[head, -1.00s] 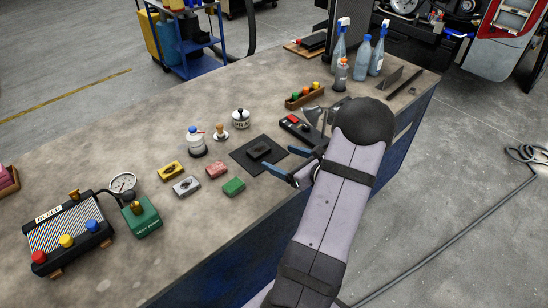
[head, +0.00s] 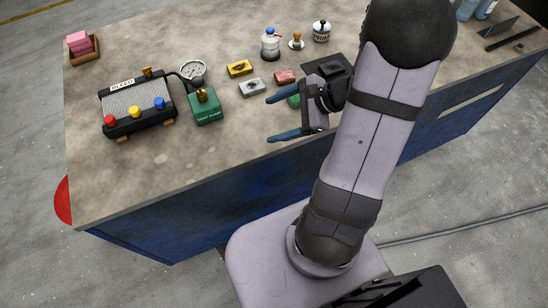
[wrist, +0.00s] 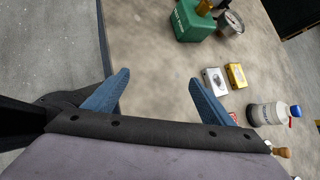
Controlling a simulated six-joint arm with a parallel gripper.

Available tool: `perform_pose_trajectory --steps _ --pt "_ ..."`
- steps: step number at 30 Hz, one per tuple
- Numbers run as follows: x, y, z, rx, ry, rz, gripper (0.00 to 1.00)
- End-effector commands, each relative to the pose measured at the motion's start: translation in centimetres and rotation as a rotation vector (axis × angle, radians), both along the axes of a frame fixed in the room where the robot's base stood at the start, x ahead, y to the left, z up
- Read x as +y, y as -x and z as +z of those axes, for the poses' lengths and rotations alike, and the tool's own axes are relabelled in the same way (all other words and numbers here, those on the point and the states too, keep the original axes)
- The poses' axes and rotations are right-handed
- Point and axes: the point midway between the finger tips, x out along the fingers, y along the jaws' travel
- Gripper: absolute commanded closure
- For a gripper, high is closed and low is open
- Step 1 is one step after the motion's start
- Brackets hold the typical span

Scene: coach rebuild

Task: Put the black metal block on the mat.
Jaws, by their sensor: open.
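The black metal block (head: 334,69) lies on the dark square mat (head: 314,66) in the head view, just beyond my wrist; part of the mat is hidden behind my arm. My gripper (head: 271,118) is open and empty, its two blue fingers pointing left near the bench's front edge, in front of the mat and to its left. In the wrist view my gripper (wrist: 158,82) also shows apart and empty, with bare bench and the edge between and beyond the fingers. The mat and black block are not in the wrist view.
A green block (head: 293,101) is partly hidden by my gripper. Silver (head: 252,87), yellow (head: 239,68) and red (head: 284,77) blocks lie nearby. A green test pump (head: 205,107) and a bleed box (head: 137,107) stand left. The bench front between pump and gripper is clear.

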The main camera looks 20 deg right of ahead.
Motion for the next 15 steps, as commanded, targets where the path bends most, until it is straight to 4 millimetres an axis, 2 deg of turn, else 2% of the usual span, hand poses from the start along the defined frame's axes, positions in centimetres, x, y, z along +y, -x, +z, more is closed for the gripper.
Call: perform_pose_trajectory --steps 1,3,6,10,15 --pt "3.0 1.7 0.0 0.0 0.092 0.194 0.23" --pt "5.5 4.5 -0.4 -0.006 0.221 0.45 0.23" --pt "7.2 8.0 -0.7 -0.038 0.403 0.802 0.23" --pt "7.4 10.7 -0.7 -0.108 0.616 1.195 0.23" --pt "6.8 11.6 -0.3 -0.204 0.813 1.543 0.23"
